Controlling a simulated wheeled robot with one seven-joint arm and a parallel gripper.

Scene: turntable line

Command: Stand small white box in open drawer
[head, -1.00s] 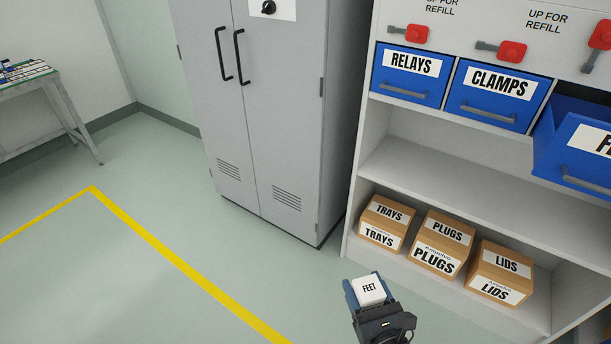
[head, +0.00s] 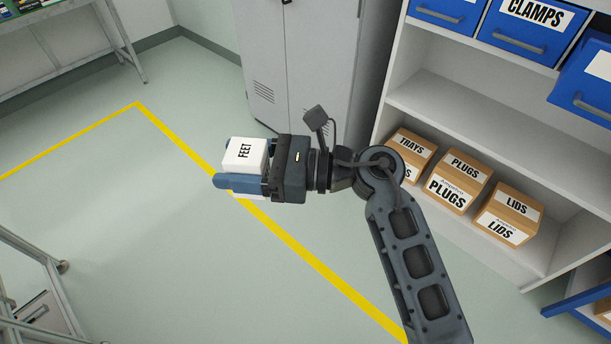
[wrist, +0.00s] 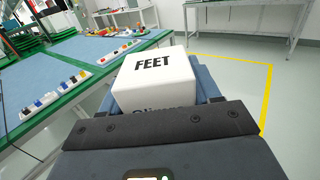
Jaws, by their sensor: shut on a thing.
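The small white box (head: 246,154), labelled FEET, is held between the blue fingers of my gripper (head: 240,172). My gripper is shut on it, over the floor and pointing left in the head view. In the wrist view the box (wrist: 154,76) sits between the fingers with its FEET label up. The open blue drawer (head: 585,88) juts out from the shelf unit at the right edge of the head view. Its inside and most of its label are out of the picture. The gripper is well to the left of the drawer and apart from it.
Closed blue drawers, including CLAMPS (head: 529,27), sit beside the open one. Cardboard boxes PLUGS (head: 457,180) and LIDS (head: 508,213) stand on the bottom shelf. A grey cabinet (head: 310,70) is behind. The wrist view shows a blue-topped workbench (wrist: 60,75) at left.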

